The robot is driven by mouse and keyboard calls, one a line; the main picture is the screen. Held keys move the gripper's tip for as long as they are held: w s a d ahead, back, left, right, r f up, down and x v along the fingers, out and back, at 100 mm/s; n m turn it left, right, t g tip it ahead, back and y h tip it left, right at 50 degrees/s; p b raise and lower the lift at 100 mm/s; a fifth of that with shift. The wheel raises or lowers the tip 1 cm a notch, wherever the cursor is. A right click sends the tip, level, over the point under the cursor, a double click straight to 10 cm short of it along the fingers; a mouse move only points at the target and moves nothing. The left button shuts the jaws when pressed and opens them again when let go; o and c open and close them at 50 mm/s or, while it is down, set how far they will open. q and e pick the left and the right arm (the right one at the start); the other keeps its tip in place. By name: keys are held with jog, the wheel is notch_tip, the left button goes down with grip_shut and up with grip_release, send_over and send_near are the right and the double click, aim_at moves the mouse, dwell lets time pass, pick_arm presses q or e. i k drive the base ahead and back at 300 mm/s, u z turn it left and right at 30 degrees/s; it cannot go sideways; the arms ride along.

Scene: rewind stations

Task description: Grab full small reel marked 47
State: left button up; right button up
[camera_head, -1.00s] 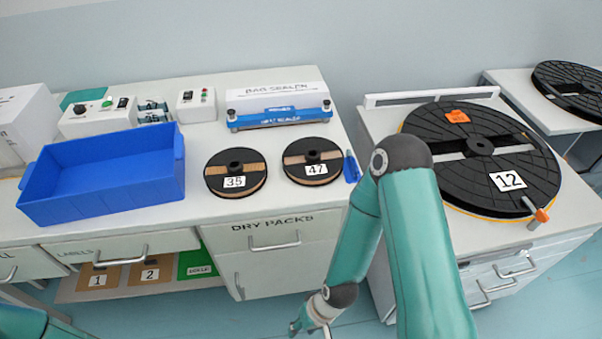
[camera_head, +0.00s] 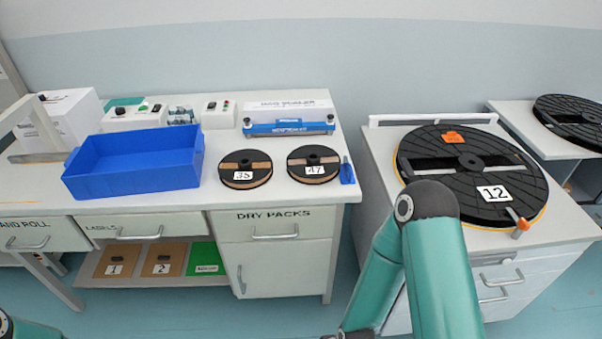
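The small reel marked 47 (camera_head: 313,159) lies flat on the white bench top, near its right end. It is black with a tan band and a white label. A similar small reel marked 35 (camera_head: 245,163) lies just left of it, with a narrow gap between them. My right arm rises at the lower right, below and right of reel 47. Its gripper is at or past the bottom edge, and its fingers do not show. My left arm shows only a small piece in the bottom left corner, and its gripper is out of view.
A blue bin (camera_head: 135,165) stands left of the reels. A blue bag sealer (camera_head: 289,127) sits behind them. A small blue tool (camera_head: 347,171) lies right of reel 47. A large reel marked 12 (camera_head: 475,150) lies on the right-hand cabinet, past a gap.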

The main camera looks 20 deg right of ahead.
aim_at(310, 164)
jog(key=z, duration=0.15)
jog(key=i, duration=0.85)
